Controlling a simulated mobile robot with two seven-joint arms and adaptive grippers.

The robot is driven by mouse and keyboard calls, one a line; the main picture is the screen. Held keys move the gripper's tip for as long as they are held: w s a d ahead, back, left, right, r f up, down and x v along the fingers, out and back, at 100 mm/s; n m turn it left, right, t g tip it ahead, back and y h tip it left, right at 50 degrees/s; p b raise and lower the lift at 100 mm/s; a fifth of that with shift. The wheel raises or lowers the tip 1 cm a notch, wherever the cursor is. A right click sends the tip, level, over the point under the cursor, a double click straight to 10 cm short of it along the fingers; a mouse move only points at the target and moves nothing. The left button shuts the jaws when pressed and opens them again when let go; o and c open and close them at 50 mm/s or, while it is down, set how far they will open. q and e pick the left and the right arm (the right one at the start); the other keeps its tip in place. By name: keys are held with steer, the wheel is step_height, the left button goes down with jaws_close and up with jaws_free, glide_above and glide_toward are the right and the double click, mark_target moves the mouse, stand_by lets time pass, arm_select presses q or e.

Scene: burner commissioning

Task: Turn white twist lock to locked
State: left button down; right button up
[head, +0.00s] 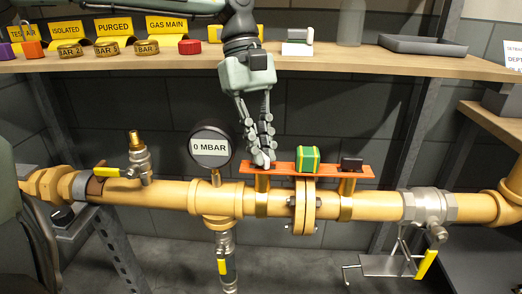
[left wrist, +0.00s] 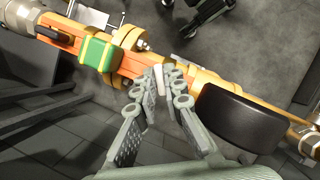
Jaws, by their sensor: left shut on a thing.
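My left gripper (head: 263,161) reaches down from above to the left end of an orange bar (head: 335,171) mounted over the yellow pipe. In the left wrist view its fingertips (left wrist: 166,82) are closed on a small white piece, the white twist lock (left wrist: 159,81), which stands on the orange bar. In the head view the fingers hide the lock, and I cannot tell its turn angle. On the same bar, to the right, are a green block with yellow bands (head: 308,159) and a black knob (head: 351,164). My right gripper is not in view.
A round gauge reading 0 MBAR (head: 210,145) stands close left of the gripper. A wooden shelf (head: 400,58) with tags and a grey tray (head: 430,45) is above. Yellow-handled valves sit on the pipe at left (head: 138,160) and right (head: 425,205).

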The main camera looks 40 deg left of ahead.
arm_select(q)
steer(key=m+g, duration=0.1)
steer(key=m, duration=0.1)
steer(key=shift+f+m+y+b, duration=0.1)
steer(key=shift+m+y+b, duration=0.2)
steer(key=shift+m, duration=0.1)
steer(key=shift+d+m+g+y, duration=0.1)
steer(key=shift+m+g+y, duration=0.3)
steer(key=shift+m, duration=1.1)
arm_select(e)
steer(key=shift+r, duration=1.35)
arm_select(q)
steer(key=c, duration=1.6)
jaws_free()
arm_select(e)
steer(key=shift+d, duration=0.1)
arm_select(q)
steer(key=v, duration=1.2)
steer(key=shift+d, duration=0.1)
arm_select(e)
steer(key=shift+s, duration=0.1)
